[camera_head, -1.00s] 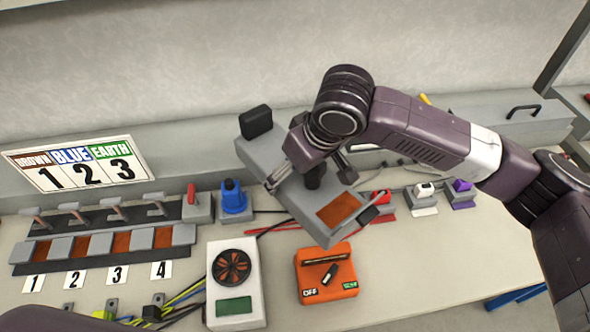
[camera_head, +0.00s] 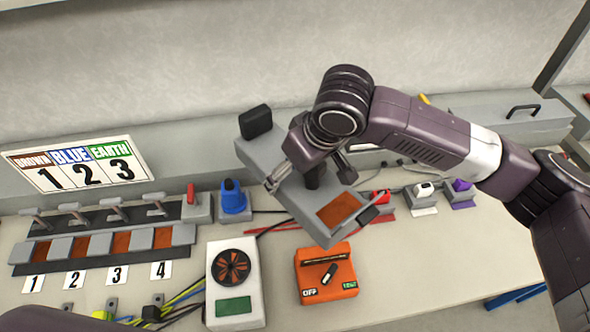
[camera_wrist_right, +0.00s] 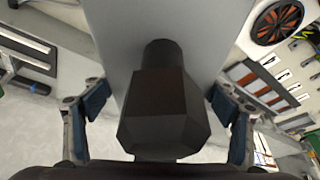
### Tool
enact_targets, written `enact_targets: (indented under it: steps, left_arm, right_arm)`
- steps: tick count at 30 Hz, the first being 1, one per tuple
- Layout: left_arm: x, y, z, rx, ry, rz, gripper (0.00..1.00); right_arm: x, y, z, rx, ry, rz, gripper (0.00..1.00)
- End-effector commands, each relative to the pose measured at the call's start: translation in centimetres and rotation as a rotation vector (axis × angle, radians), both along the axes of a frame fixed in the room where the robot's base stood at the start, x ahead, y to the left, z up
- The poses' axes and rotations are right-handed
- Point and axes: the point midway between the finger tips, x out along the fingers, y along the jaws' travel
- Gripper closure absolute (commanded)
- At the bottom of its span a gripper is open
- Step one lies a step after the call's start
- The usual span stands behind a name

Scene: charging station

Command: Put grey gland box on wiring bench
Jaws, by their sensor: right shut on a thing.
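The grey gland box (camera_head: 300,207) is a long grey block with black glands and a brown-orange panel at its near right end. My right gripper (camera_head: 310,178) is shut on it and holds it tilted, over the back of the wiring bench (camera_head: 425,262). The gripper and wrist hide its middle. In the right wrist view the box (camera_wrist_right: 200,30) fills the upper middle, with a black gland between the blue-padded fingers of my right gripper (camera_wrist_right: 160,97). I cannot tell whether the box touches the bench. My left gripper is not in view.
A white fan unit (camera_head: 220,260) and an orange switch box (camera_head: 311,287) stand in front of the held box. A blue plug (camera_head: 233,200), terminal blocks (camera_head: 92,246) and a numbered sign (camera_head: 55,178) are to the left. Small coloured connectors (camera_head: 424,190) are to the right. The bench's right front is clear.

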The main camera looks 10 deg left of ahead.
Motion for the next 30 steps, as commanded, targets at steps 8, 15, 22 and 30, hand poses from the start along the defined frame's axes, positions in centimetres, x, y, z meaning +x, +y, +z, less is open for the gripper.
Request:
enact_targets:
  steps: [8,15,22,30]
  left_arm:
    - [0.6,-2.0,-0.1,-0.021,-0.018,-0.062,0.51]
    - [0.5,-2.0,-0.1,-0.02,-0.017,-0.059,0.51]
    - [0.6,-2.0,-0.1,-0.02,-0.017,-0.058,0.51]
    - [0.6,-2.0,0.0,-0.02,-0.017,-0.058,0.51]
  right_arm:
    - [0.0,0.0,0.1,0.001,-0.001,0.0,0.55]
    - [0.2,-3.9,0.5,0.004,0.013,-0.118,0.55]
    - [-0.6,-13.6,1.9,0.008,0.031,-0.428,0.55]
    - [-2.9,-22.2,3.4,0.005,0.011,-0.724,0.55]
